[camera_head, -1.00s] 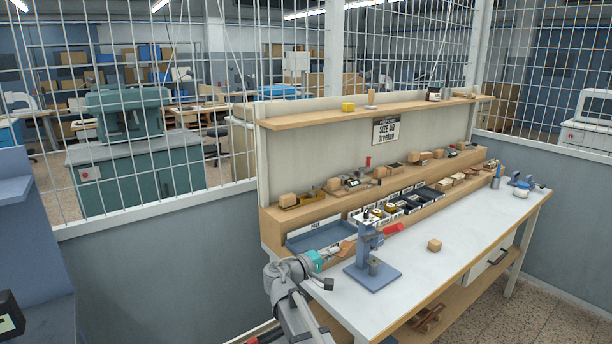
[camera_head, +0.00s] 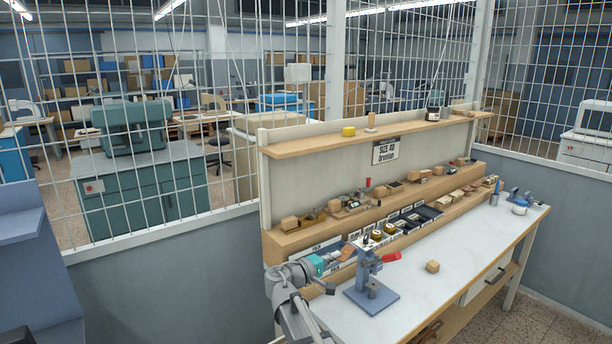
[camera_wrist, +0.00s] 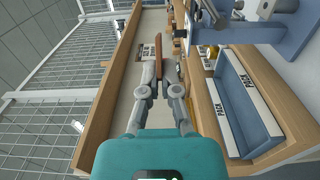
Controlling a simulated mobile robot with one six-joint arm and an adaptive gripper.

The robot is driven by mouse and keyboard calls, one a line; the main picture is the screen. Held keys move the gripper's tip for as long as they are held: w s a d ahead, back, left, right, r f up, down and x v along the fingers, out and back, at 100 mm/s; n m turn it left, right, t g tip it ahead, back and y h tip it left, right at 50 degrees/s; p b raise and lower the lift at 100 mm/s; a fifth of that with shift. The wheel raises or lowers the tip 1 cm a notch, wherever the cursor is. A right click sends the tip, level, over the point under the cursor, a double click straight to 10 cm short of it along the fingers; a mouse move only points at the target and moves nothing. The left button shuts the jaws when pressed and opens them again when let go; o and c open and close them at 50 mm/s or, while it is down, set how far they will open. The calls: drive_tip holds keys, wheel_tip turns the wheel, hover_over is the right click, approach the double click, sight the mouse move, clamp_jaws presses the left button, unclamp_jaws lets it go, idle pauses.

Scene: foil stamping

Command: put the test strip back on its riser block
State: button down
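The test strip appears to be the flat brown piece (camera_head: 347,252) at the end of my gripper (camera_head: 337,257). In the wrist view the brown strip (camera_wrist: 158,48) lies between the fingertips of my gripper (camera_wrist: 160,70), which look shut on it. The strip is held up left of the blue stamping press (camera_head: 370,290), above the bench's left end. A small wooden block (camera_head: 432,267) sits on the white bench top right of the press. I cannot tell whether it is the riser block.
A blue tray labelled PACK (camera_wrist: 243,105) is on the wooden step (camera_head: 420,217) close to my gripper. Small blocks and tins line the step. The bench top (camera_head: 465,245) is mostly clear right of the press.

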drive_tip(key=shift+r, duration=0.1)
wheel_tip(320, 180, up, 17)
drive_tip(key=p, duration=1.7)
drive_tip(key=shift+d, duration=0.1)
